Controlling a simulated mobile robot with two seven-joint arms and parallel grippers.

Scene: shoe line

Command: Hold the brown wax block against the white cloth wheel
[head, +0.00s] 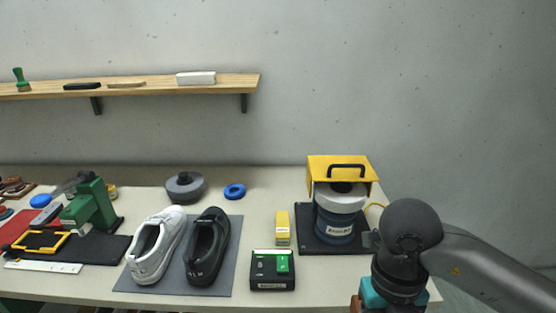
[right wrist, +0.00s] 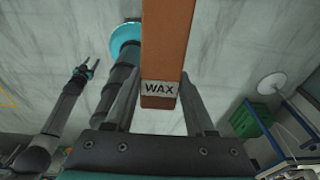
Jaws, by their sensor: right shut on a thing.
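The brown wax block (right wrist: 164,50), labelled WAX, is between the two fingers of my right gripper (right wrist: 158,95), which is shut on it. In the head view, my right gripper is low at the front right, mostly cut off by the bottom edge, with a bit of brown showing beside it. The white cloth wheel (head: 341,200) sits under a yellow hood on a blue motor drum, behind and left of my right wrist. The block is apart from the wheel. A dark arm with a small gripper (right wrist: 85,70), apparently my left, shows in the right wrist view; its jaws are too small to judge.
A yellow block (head: 282,228) and a black-green box (head: 272,270) stand left of the wheel machine. A white shoe (head: 157,245) and a black shoe (head: 207,247) rest on a grey mat (head: 232,262). A green press (head: 90,205) stands at the left.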

